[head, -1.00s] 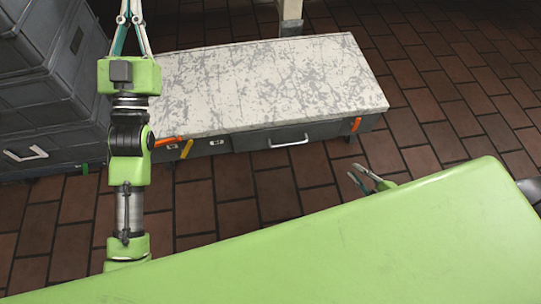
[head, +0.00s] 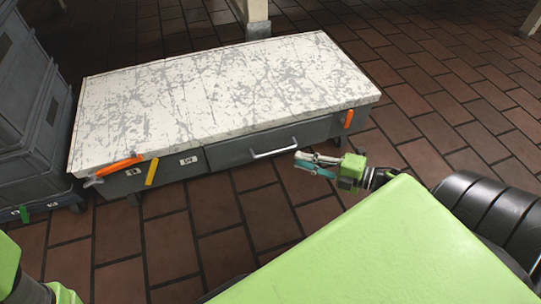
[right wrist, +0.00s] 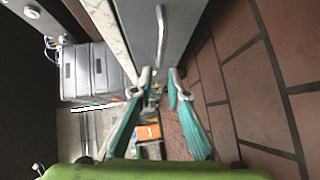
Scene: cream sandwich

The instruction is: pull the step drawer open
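The step (head: 230,85) is a low grey unit with a scratched white top. Its grey drawer (head: 235,152) looks flush with the front, with a pale bar handle (head: 274,151). My right gripper (head: 298,160) is open beside the handle's right end, its fingers pointing left along the front. In the right wrist view the teal fingers (right wrist: 160,72) are apart, and the handle (right wrist: 159,35) lines up with the gap between them. I cannot tell whether they touch it. My left gripper is out of view; only part of its arm shows at the lower left in the head view.
Grey crates (head: 35,130) are stacked left of the step. An orange clamp (head: 120,165) and a yellow strip (head: 152,171) are on the step's front left, another orange piece (head: 348,118) at its right end. Brick floor (head: 200,235) in front of the drawer is clear.

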